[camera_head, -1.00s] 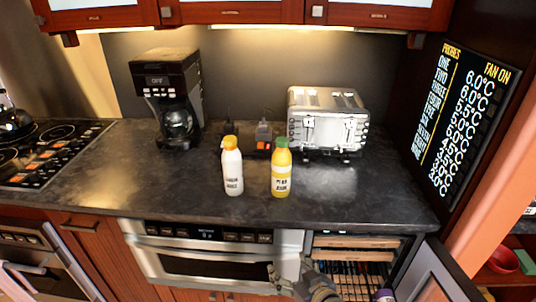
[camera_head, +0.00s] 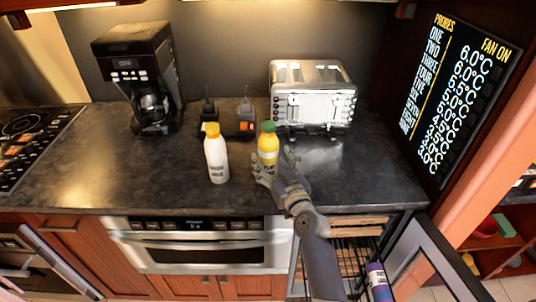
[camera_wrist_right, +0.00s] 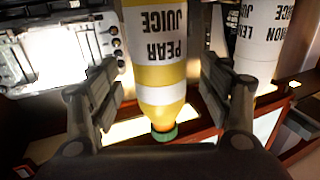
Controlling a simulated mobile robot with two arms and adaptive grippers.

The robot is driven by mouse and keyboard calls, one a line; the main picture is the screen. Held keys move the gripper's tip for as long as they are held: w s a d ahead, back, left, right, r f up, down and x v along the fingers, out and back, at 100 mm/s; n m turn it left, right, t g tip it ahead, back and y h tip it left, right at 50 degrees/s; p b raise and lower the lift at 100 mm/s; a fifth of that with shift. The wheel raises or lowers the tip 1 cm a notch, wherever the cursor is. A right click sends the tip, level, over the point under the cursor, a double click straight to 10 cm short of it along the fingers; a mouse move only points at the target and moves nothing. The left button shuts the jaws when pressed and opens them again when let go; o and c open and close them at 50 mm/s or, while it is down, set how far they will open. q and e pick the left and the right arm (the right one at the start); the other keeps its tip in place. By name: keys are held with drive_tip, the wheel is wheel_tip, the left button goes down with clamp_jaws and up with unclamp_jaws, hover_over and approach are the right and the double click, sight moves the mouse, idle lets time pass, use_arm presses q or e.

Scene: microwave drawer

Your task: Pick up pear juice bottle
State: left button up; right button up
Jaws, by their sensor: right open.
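The pear juice bottle (camera_head: 268,142), yellow with a green cap and a white label, stands upright on the dark counter. In the right wrist view the pear juice bottle (camera_wrist_right: 158,50) appears upside down, its label reading "PEAR JUICE". My right gripper (camera_head: 273,172) is at the bottle's near side, partly covering its lower part. In the right wrist view the open fingers of my right gripper (camera_wrist_right: 160,82) are on either side of the bottle, with a visible gap at each side. My left gripper is not in view.
A white lemon juice bottle (camera_head: 216,155) with an orange cap stands close to the left. A silver toaster (camera_head: 313,97) is behind to the right, a coffee maker (camera_head: 142,78) at the back left. Below the counter is an open glass-door cooler with a purple-labelled bottle (camera_head: 378,283).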

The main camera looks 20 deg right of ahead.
sight(272, 159)
drive_tip(key=w, duration=0.3)
drive_tip(key=shift+w, duration=0.2)
drive_tip(key=shift+w+f, duration=0.1)
drive_tip(key=shift+w, duration=0.15)
drive_tip(key=shift+s, duration=0.1)
drive_tip(key=c, duration=1.5)
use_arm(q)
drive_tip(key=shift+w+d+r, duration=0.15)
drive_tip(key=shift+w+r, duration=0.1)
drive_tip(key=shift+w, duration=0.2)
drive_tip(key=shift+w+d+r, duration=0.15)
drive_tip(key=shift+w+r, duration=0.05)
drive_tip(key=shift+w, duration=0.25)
